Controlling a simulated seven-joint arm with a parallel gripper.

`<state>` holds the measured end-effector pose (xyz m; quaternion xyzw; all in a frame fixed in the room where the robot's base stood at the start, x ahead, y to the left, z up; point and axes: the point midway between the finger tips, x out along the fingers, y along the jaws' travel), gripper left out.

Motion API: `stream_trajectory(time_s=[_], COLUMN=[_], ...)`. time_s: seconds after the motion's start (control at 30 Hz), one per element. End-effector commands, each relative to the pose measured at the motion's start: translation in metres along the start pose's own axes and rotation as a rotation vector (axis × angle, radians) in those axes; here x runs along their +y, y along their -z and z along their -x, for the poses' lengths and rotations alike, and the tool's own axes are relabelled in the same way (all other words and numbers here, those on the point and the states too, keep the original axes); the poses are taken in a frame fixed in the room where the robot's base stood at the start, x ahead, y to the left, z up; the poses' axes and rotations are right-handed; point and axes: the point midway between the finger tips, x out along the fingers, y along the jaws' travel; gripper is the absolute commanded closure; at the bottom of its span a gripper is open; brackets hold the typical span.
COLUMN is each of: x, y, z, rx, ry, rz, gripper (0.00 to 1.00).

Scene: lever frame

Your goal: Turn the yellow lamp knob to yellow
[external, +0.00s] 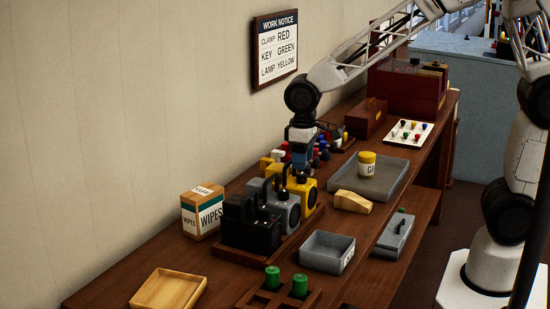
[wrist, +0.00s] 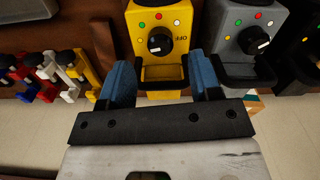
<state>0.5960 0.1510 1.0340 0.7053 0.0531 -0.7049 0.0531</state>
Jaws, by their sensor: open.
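The yellow lamp (external: 309,194) stands on the table at the far end of a row with a grey and a black lamp. The wrist view shows its yellow face (wrist: 140,14), with a round black knob (wrist: 160,41), several small coloured dots and the word OFF. The knob has a white mark, but its exact setting is unclear. My gripper (external: 301,168) is at the yellow lamp. In the wrist view its two blue fingers (wrist: 162,78) are apart and empty, on either side of the black ledge below the knob. The fingers do not touch the knob.
The grey lamp (wrist: 246,18) stands close beside the yellow one; the black lamp (external: 246,228) is nearest the camera. Red, white, blue and yellow parts (wrist: 52,75) lie on the other side. A wall notice (external: 276,48) reads CLAMP RED, KEY GREEN, LAMP YELLOW.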

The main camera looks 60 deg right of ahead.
Motion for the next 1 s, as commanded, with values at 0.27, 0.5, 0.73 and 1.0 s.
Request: stream_trajectory(time_s=[0.27,0.5,0.73,1.0], x=[0.0,0.0,0.0,0.01], y=[0.0,0.0,0.0,-0.014], z=[0.03,0.036,0.036,0.046], rx=[0.0,0.0,0.0,0.013], ry=[0.0,0.0,0.0,0.001], rz=[0.0,0.0,0.0,-0.01], gripper=[0.42,0.42,0.42,0.42])
